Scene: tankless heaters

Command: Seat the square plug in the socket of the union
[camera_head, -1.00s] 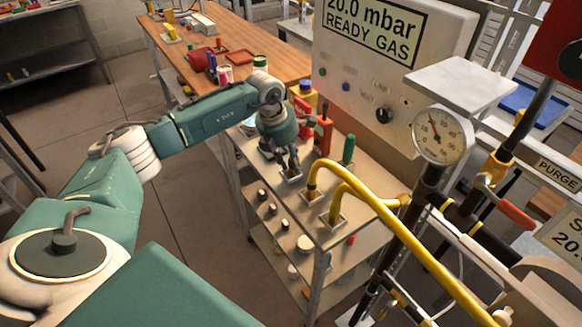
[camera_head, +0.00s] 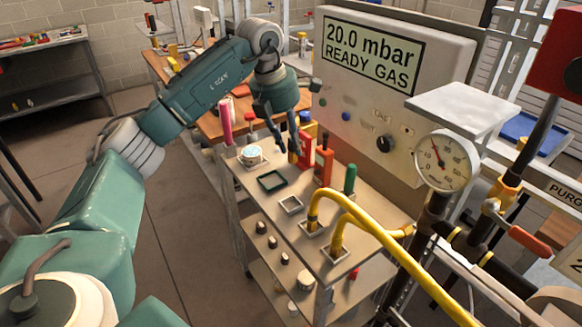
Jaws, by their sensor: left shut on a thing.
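My left gripper (camera_head: 290,145) is above the far end of the steel cart, pointing down. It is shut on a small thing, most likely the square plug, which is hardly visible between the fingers. Two yellow bent pipes (camera_head: 345,192) rise from square plates on the cart. My right gripper is not in view.
On the cart (camera_head: 262,209) are a dark green square tray (camera_head: 272,181), a round white-topped item (camera_head: 251,155), red tools (camera_head: 322,165) and a green handle (camera_head: 350,179). A pressure gauge (camera_head: 446,162) and the gas panel (camera_head: 375,90) stand to the right.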

